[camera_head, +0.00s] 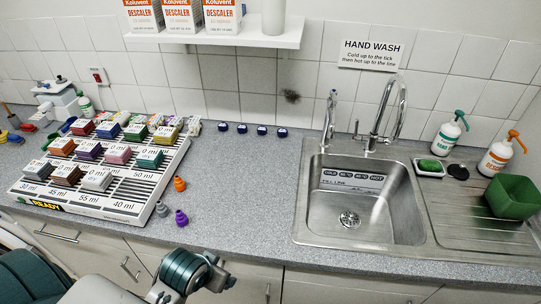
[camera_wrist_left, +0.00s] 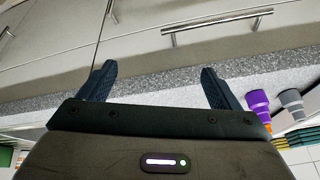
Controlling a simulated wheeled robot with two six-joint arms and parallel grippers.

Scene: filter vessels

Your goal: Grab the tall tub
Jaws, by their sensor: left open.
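A green tub (camera_head: 513,197) stands on the sink's ribbed drainboard at the far right, the only large tub in the head view. Several smaller coloured vessels sit in rows on a white slotted rack (camera_head: 150,185) at the left; I cannot tell which of these is the tallest. My left gripper (camera_wrist_left: 158,88) is open and empty in the left wrist view, its two dark fingers apart before the counter's front edge. In the head view my left arm comes in at the bottom, well away from the green tub. My right gripper is not in view.
Purple (camera_head: 181,217), grey (camera_head: 162,210) and orange (camera_head: 179,184) small pieces stand right of the rack. The steel sink (camera_head: 352,198) has tall taps (camera_head: 385,115) behind it. Soap bottles (camera_head: 497,155) stand behind the green tub. Counter between rack and sink is mostly clear.

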